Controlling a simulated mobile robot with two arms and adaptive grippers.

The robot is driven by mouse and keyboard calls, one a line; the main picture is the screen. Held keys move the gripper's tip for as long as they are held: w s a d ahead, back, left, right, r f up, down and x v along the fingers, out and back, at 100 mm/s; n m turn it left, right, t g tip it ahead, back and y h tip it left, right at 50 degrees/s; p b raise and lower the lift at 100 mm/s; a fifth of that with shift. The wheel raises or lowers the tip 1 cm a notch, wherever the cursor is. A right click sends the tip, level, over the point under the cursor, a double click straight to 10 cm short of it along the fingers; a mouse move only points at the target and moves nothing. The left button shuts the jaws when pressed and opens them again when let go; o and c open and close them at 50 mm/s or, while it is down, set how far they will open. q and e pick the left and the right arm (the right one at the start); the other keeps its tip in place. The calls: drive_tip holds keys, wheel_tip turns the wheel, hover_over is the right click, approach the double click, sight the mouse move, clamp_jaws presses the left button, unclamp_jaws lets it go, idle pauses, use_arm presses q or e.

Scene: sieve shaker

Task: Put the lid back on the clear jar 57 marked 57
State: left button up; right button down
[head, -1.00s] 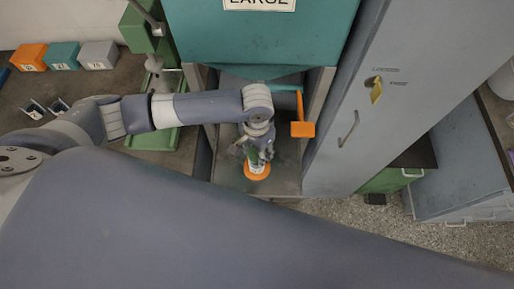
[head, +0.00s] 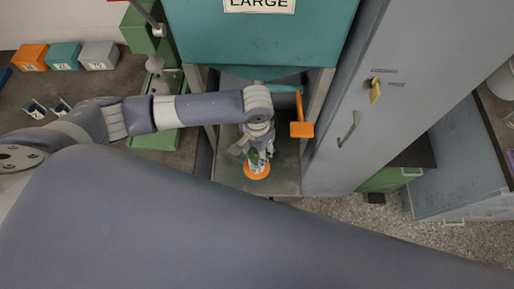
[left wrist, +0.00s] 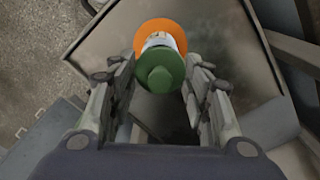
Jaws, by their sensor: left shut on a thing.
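My left gripper (head: 256,157) points down in front of the teal cabinet. In the left wrist view its fingers (left wrist: 160,88) are shut on either side of a thing with a round green top (left wrist: 160,73), a pale middle and a wide orange disc (left wrist: 160,30) at its far end. The orange disc (head: 257,172) also shows below the fingers in the head view, over a grey metal surface (head: 232,176). I cannot tell whether the disc touches that surface. I can make out no clear jar marked 57 and no separate lid. My right gripper is out of view.
A teal box marked LARGE (head: 255,35) hangs above, with an orange handle (head: 301,129) right of my gripper. A tall grey cabinet (head: 390,90) stands at the right. Orange (head: 30,57), teal (head: 64,55) and grey (head: 98,54) bins stand at far left.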

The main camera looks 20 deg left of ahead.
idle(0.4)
use_arm(q)
drive_tip(key=o, duration=0.8)
drive_tip(key=shift+o, duration=0.2)
drive_tip(key=o, duration=0.5)
drive_tip(key=shift+r, duration=0.1)
wheel_tip(320, 180, up, 5)
drive_tip(key=p, duration=0.6)
drive_tip(key=shift+r, duration=0.9)
clamp_jaws()
